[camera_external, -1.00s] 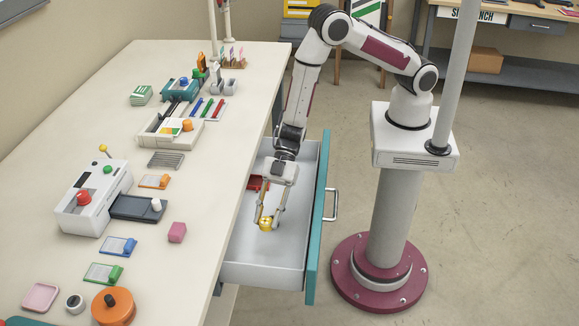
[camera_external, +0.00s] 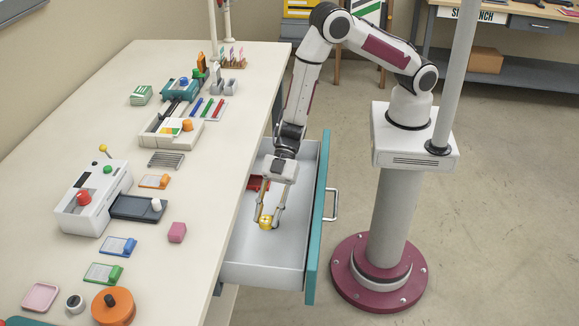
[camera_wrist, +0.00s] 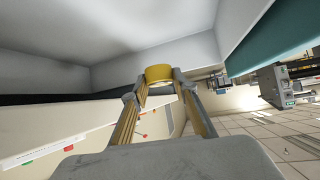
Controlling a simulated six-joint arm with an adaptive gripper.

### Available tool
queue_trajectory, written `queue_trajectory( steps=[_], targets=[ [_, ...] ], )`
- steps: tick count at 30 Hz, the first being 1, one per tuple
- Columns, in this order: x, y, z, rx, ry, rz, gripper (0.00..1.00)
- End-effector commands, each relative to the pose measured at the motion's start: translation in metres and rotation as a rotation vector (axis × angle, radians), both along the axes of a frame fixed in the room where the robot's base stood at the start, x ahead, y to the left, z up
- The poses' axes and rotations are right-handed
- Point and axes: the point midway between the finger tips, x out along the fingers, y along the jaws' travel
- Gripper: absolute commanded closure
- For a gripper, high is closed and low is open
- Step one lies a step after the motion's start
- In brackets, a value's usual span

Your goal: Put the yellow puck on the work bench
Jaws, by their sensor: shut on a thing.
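The yellow puck (camera_external: 266,222) is inside the open drawer (camera_external: 265,272), near the middle of its floor. My gripper (camera_external: 268,217) reaches down into the drawer and is shut on the puck, one finger on each side. In the wrist view the puck (camera_wrist: 159,74) sits between the two fingertips (camera_wrist: 158,84). I cannot tell whether the puck still touches the drawer floor. The work bench (camera_external: 200,225) has its top to the left of the drawer, higher than the puck.
A red item (camera_external: 256,183) lies in the drawer behind my gripper. The drawer's teal front (camera_external: 317,225) stands to the right. A pink block (camera_external: 177,232) is near the bench edge. A white machine (camera_external: 92,198) and several small items stand further left. Bare bench top lies beside the drawer.

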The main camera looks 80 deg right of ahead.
Motion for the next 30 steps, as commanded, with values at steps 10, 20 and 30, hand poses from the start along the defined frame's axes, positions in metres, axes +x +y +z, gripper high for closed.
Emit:
queue_trajectory(
  steps=[10,20,30],
  targets=[
    [0.001,0.001,0.040,0.003,-0.005,0.001,0.92],
    [0.001,0.000,0.100,0.002,-0.005,0.001,0.92],
    [0.001,0.000,0.167,0.003,-0.006,0.000,0.92]
  ],
)
